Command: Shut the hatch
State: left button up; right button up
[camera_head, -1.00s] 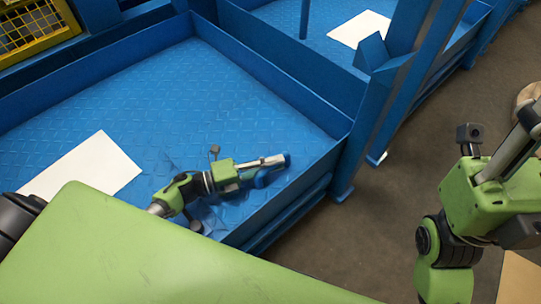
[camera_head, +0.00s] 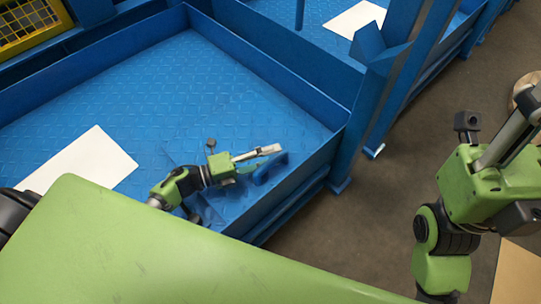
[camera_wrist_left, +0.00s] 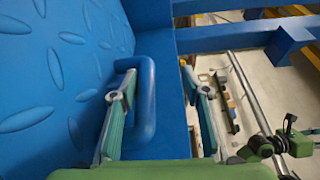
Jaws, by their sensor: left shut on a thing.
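The hatch (camera_wrist_left: 60,85) is a blue tread-patterned plate filling the left of the left wrist view. Its blue loop handle (camera_wrist_left: 148,105) stands off the plate; in the head view the handle (camera_head: 270,169) shows near the corner of the blue tray. My left gripper (camera_head: 268,150) is at the handle. In the wrist view, its fingers (camera_wrist_left: 168,84) lie on either side of the handle bar, one inside the loop. It is shut on the handle. My right gripper (camera_head: 510,135) is at the right edge of the head view, away from the hatch, partly cut off.
The hatch lies within a blue walled tray (camera_head: 270,75), whose side wall is close to my left gripper. A white sheet (camera_head: 85,160) lies on the tray floor. Blue posts (camera_head: 385,85) stand at the tray's right corner. Brown floor (camera_head: 350,225) is open to the right.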

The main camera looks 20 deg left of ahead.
pick_arm(q)
jog(key=v, duration=1.1)
jog(key=shift+s+a, duration=0.1)
jog(key=shift+a, duration=0.05)
jog(key=shift+s+a, duration=0.2)
jog(key=shift+s, duration=0.05)
jog(key=shift+f, duration=0.1)
